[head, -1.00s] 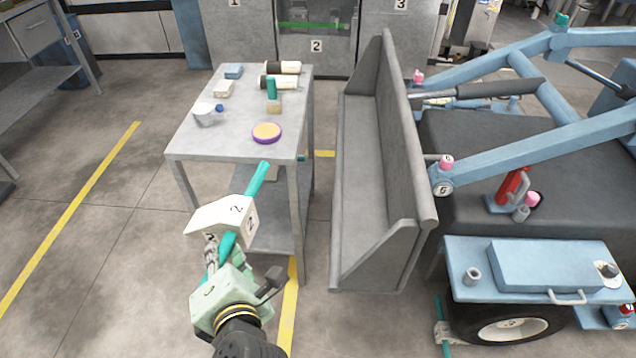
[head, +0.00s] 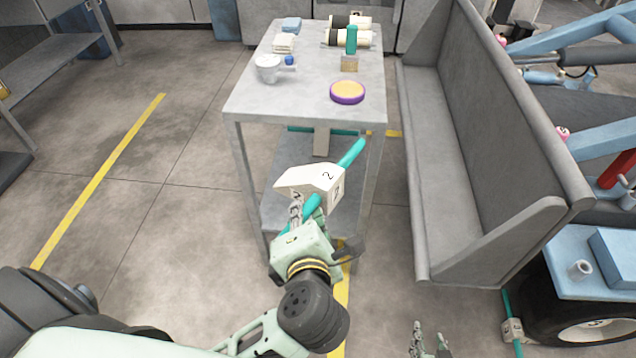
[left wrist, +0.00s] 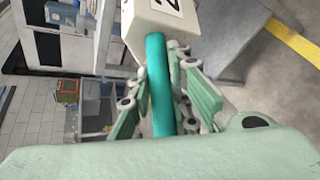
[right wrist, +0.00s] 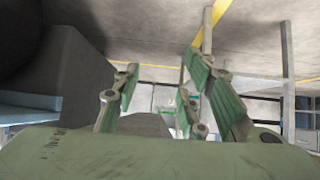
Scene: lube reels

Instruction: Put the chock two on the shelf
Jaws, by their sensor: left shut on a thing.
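Chock two (head: 308,180), a cream wedge block marked 2 on a teal bar, is held in front of the grey table. My left gripper (head: 306,212) is shut on its teal bar, which also shows between the fingers in the left wrist view (left wrist: 160,85). The block's 2 face (left wrist: 165,22) is at the top there. The lower shelf (head: 282,155) of the table is partly hidden behind the chock. My right gripper (head: 431,342) is open and empty at the bottom edge; its spread fingers fill the right wrist view (right wrist: 165,95).
A grey bench (head: 440,130) stands right of the table. Another chock (head: 512,329) lies by the wheel. Floor to the left is clear.

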